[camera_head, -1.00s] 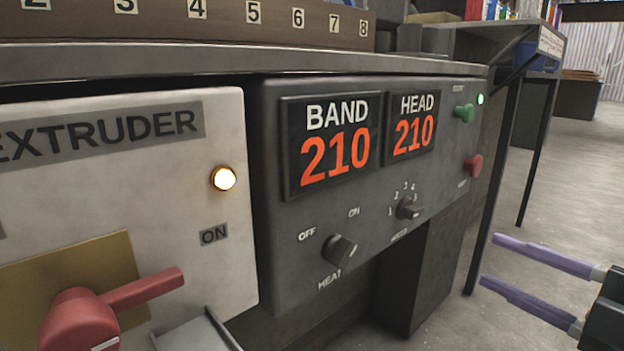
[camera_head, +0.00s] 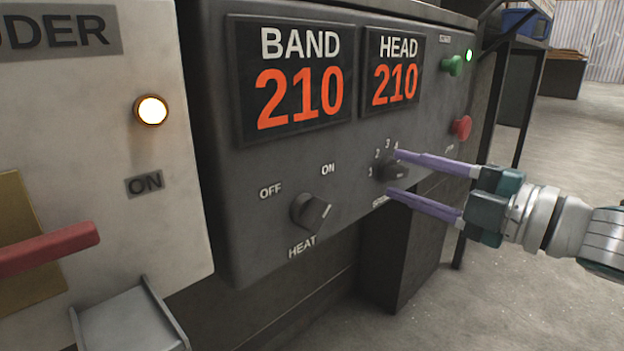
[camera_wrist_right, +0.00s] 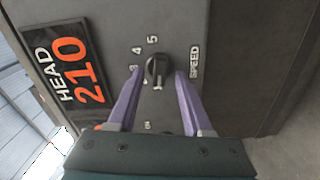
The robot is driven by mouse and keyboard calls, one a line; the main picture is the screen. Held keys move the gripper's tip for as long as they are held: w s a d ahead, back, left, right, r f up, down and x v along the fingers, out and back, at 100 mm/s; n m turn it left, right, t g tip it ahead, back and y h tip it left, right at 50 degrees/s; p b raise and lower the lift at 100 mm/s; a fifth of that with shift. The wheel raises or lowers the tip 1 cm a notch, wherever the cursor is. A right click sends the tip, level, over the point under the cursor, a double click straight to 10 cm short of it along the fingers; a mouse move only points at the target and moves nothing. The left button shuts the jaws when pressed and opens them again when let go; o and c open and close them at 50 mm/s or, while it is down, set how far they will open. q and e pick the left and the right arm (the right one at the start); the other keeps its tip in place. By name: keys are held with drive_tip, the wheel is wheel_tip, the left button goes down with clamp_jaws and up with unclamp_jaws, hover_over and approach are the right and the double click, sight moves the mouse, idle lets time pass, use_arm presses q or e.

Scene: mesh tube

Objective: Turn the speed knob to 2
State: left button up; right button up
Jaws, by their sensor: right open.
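The dark speed knob (camera_head: 392,171) is on the grey control panel, below the HEAD display, with numbers arced around it. It also shows in the right wrist view (camera_wrist_right: 157,70), where its grip bar lies along the line of the fingers; I cannot read its setting surely. My right gripper (camera_head: 394,173) is open, with one purple finger above the knob and one below it. In the right wrist view the fingertips (camera_wrist_right: 159,72) flank the knob, with small gaps visible. Part of the number ring is hidden by the fingers. My left gripper is not in view.
The heat knob (camera_head: 311,211) sits to the left on the panel. The green button (camera_head: 452,65) and red button (camera_head: 461,128) are at the right. A red lever (camera_head: 45,250) is on the extruder panel. Open floor (camera_head: 560,200) lies to the right.

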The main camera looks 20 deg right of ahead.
drive_tip(key=shift+c, duration=0.2)
clamp_jaws()
idle(0.5)
